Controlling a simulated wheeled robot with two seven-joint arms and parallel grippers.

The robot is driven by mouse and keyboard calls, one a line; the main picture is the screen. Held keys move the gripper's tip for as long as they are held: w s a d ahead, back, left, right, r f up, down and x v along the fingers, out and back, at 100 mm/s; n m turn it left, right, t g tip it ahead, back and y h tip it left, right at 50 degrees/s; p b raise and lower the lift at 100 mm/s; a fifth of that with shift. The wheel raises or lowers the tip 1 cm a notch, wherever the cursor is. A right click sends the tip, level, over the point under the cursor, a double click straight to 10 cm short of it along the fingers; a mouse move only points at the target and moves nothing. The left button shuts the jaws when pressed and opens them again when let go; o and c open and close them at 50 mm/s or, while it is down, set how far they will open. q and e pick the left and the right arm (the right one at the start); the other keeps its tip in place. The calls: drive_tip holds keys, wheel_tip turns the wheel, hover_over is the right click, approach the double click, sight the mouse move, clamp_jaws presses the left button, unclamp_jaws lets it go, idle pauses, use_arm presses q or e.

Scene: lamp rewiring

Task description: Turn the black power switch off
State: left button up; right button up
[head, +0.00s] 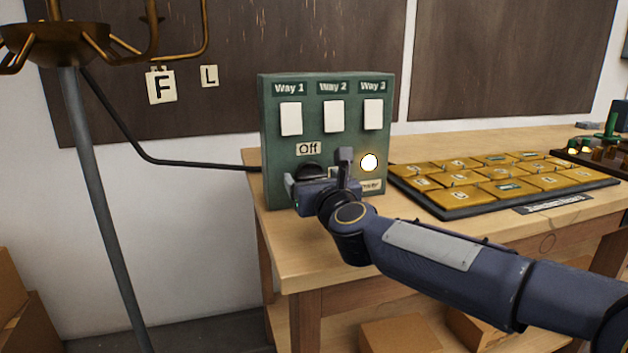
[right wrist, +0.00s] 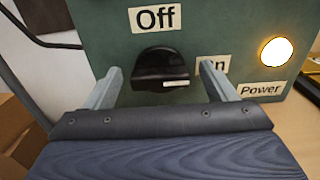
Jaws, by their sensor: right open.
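The green switch box (head: 320,115) stands on the left end of the wooden bench. Its black power switch (right wrist: 162,68) is on the lower front, and its white mark points right toward the "On" label (right wrist: 213,68). The "Off" label (right wrist: 156,17) is above the switch. The round power light (right wrist: 276,51) beside the "Power" label (right wrist: 262,90) glows. My right gripper (right wrist: 160,82) is open, with one finger on each side of the switch. I cannot tell if the fingers touch it. In the head view, my right gripper (head: 322,172) partly hides the switch (head: 310,172). My left gripper is not in view.
Three white switches sit above, under Way 1 (head: 291,119), Way 2 (head: 334,116) and Way 3 (head: 373,114). A black cable (head: 150,158) runs from the lamp stand (head: 100,200) to the box. A tray of gold tiles (head: 440,209) lies right of the box.

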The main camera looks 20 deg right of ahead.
drive_tip(key=c, duration=1)
drive_tip(key=shift+n, duration=0.3)
drive_tip(key=n, duration=0.3)
drive_tip(key=shift+a+p, duration=0.1)
drive_tip(key=shift+p, duration=0.3)
drive_tip(key=n+p, duration=0.1)
drive_tip(key=n, duration=0.4)
drive_tip(key=n+p, duration=0.1)
drive_tip(key=n, duration=0.3)
drive_tip(key=shift+a+f+n, duration=0.1)
drive_tip(key=shift+n, duration=0.2)
drive_tip(key=shift+f+n+p, duration=0.15)
drive_tip(key=shift+n+p, duration=0.9)
drive_tip(key=shift+n, duration=1.25)
